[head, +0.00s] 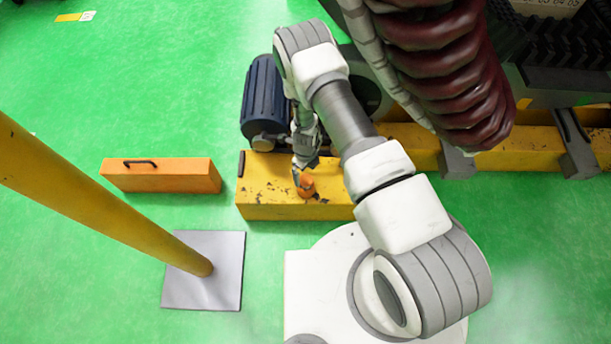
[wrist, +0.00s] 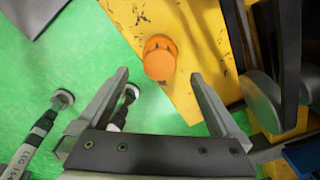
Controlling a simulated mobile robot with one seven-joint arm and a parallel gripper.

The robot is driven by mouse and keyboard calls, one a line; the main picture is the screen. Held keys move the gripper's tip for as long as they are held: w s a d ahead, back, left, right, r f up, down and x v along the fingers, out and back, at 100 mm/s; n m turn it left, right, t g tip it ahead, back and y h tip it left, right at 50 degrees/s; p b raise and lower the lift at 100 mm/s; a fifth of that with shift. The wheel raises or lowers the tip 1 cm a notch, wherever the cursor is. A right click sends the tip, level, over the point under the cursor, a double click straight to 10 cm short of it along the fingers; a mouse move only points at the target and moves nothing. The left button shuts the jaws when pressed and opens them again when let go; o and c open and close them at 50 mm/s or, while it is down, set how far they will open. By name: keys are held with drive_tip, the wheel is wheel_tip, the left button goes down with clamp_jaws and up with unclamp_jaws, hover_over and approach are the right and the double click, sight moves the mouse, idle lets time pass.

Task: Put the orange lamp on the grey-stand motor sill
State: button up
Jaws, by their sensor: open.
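The orange lamp (head: 307,187) sits on the worn top of a yellow sill (head: 270,206), near its front edge and toward its left end. In the wrist view the lamp (wrist: 160,64) shows as a round orange cap on the yellow surface (wrist: 185,22). My gripper (head: 301,172) is just above and beside the lamp. In the wrist view my gripper (wrist: 160,76) is open, its fingers on either side of the gap in line with the lamp. Neither finger visibly touches it. I cannot tell the height between fingertips and lamp.
A blue motor (head: 263,98) stands behind the sill's left end. An orange box with a black handle (head: 160,176) lies on the green floor to the left. A yellow post (head: 100,205) on a grey plate (head: 205,292) rises at front left. Open floor lies between.

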drive_tip(key=shift+r, duration=1.25)
